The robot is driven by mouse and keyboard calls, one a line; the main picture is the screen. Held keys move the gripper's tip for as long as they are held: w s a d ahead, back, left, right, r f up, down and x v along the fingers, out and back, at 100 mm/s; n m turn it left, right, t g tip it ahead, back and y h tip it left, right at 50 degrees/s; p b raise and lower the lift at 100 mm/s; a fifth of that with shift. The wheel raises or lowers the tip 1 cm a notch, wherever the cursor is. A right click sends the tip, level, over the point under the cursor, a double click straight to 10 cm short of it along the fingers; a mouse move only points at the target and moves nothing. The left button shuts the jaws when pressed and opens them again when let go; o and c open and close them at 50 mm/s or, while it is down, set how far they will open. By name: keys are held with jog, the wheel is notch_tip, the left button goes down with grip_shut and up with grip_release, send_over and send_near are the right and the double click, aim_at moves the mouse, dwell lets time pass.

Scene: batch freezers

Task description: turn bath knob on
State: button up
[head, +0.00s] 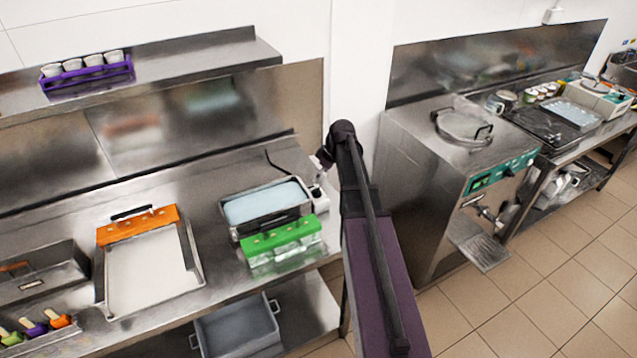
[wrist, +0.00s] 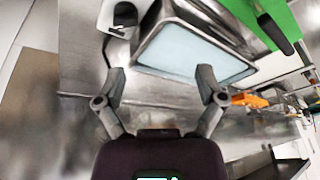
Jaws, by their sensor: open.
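The bath (head: 268,203) is a steel tank of pale blue liquid on the counter, with a white control unit (head: 317,199) at its right end. In the wrist view the bath (wrist: 190,50) lies just past my fingertips. A black knob (wrist: 125,14) shows on the white unit at the upper left there, ahead of the left finger and apart from it. My gripper (wrist: 161,78) is open with nothing between its fingers. In the head view my gripper (head: 323,160) is small and partly hidden by my arm, behind and above the unit. I cannot read the knob's setting.
A green-handled mold (head: 283,241) stands at the bath's front. An orange-handled tray (head: 150,265) lies to the left. A shelf (head: 150,70) holds a purple rack of cups. A batch freezer (head: 440,180) stands to the right across a gap.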

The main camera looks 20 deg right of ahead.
aim_at(317, 189)
jog(key=shift+n+t, duration=0.4)
jog(key=shift+n, duration=0.2)
jog(key=d, duration=0.1)
jog(key=w+d+r, duration=0.1)
jog(key=d, duration=0.1)
jog(key=w+d, duration=0.1)
jog(key=d, duration=0.1)
jog(key=shift+r+p, duration=0.2)
jog(key=shift+p, duration=0.1)
jog(key=shift+w+a+f, duration=0.1)
jog(key=shift+f, duration=0.05)
jog(key=b+x, duration=1.2)
jog(key=x, duration=0.1)
jog(key=shift+a+f+b, duration=0.2)
jog(key=shift+a+b, duration=0.05)
jog(key=shift+b, duration=0.1)
